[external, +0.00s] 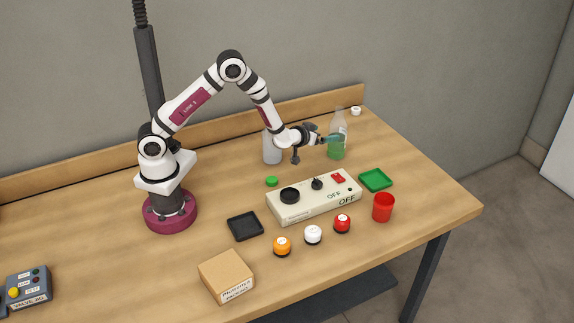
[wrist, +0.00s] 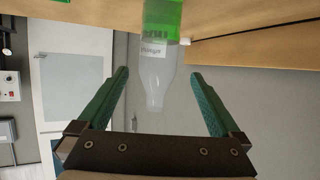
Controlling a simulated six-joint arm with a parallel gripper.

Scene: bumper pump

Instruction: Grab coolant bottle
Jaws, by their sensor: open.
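A clear bottle with green liquid in its lower part and a white label stands upright near the back right of the table; it is the likely coolant bottle (external: 336,153). It also shows upside down in the wrist view (wrist: 160,55), its neck pointing down the picture. My gripper (external: 333,138) is open, with teal fingers, at the bottle's upper part in the external view. In the wrist view my gripper (wrist: 159,74) has a finger to either side of the bottle, with visible gaps. I cannot tell how deep the bottle sits between them. The label is not clearly readable.
A grey-white bottle (external: 272,149) stands left of my gripper. A switch box (external: 313,196) marked OFF, a green tray (external: 375,180) and a red cup (external: 383,208) lie in front. A white cap (external: 356,111) lies behind. Several knobs and a cardboard box (external: 227,277) are nearer the front.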

